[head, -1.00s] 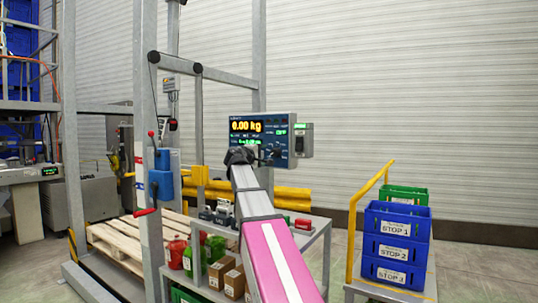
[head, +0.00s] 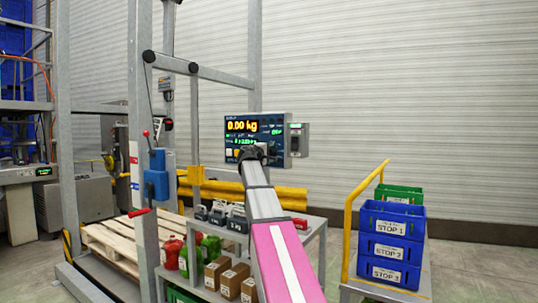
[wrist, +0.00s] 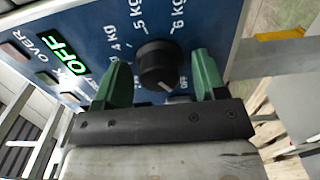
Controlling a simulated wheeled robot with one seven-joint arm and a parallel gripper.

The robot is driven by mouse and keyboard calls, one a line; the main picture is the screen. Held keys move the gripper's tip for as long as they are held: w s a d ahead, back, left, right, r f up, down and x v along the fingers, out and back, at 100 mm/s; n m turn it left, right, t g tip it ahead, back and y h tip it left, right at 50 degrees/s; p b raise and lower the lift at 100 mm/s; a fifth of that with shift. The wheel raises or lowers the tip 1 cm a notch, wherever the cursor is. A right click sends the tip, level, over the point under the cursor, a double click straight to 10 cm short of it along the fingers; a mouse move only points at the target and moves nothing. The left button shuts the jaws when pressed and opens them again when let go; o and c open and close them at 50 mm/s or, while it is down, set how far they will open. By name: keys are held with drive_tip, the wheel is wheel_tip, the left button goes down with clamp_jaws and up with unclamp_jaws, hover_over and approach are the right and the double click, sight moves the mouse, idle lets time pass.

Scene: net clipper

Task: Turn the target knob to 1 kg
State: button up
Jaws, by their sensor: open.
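The black round target knob (wrist: 155,68) sits on the blue front of the scale display (head: 262,128). Dial marks 4 kg, 5 kg, 6 kg and OFF show around it in the wrist view. A pale line on the knob points towards the lower right of that view, near the OFF label. My gripper (wrist: 161,58) is open, its two green fingers on either side of the knob, with gaps visible. Contact cannot be seen. In the head view my gripper (head: 253,154) is at the panel's lower edge and hides the knob. The display reads 0.00 kg.
A small grey box (head: 295,140) adjoins the panel's right side. A metal bench (head: 318,235) with weights, bottles and cartons stands below my arm. A grey post (head: 141,90) is at left. A yellow-handled cart with blue crates (head: 392,240) stands at right.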

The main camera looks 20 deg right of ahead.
drive_tip(key=c, duration=0.9)
drive_tip(key=m, duration=0.3)
drive_tip(key=shift+m, duration=0.4)
drive_tip(key=shift+w+r+m, duration=0.1)
drive_tip(key=shift+m, duration=1.9)
drive_tip(key=o, duration=0.9)
drive_tip(key=shift+d, duration=0.15)
drive_tip(key=v, duration=1)
drive_tip(key=shift+s+a, duration=0.25)
drive_tip(key=shift+a, duration=0.1)
